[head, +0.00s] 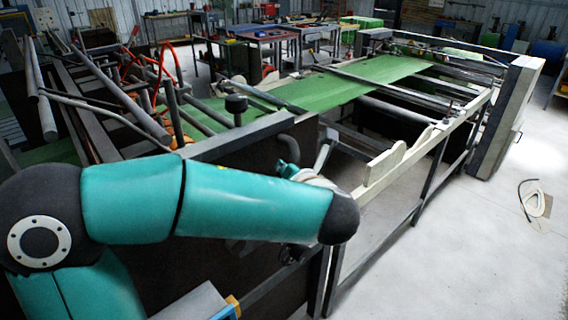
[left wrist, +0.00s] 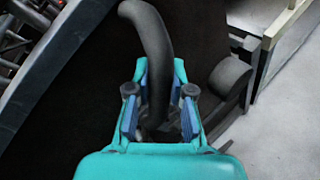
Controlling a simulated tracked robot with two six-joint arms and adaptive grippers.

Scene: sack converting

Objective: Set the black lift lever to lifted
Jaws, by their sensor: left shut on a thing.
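The black lift lever (left wrist: 152,45) is a thick curved dark bar in the left wrist view. Its lower part runs between the blue pads of my left gripper (left wrist: 160,115), which is shut on it. The lever's lower end is hidden down between the fingers. In the head view the lever's bent top (head: 289,141) shows beside the dark side panel of the machine. There my left gripper (head: 288,171) is mostly hidden behind my teal forearm. My right gripper is in neither view.
Green sack web (head: 370,78) runs over the machine's rollers. A cream side rail (head: 400,160) and dark posts stand right of my arm. A black knob (head: 236,103) stands on the frame to the left.

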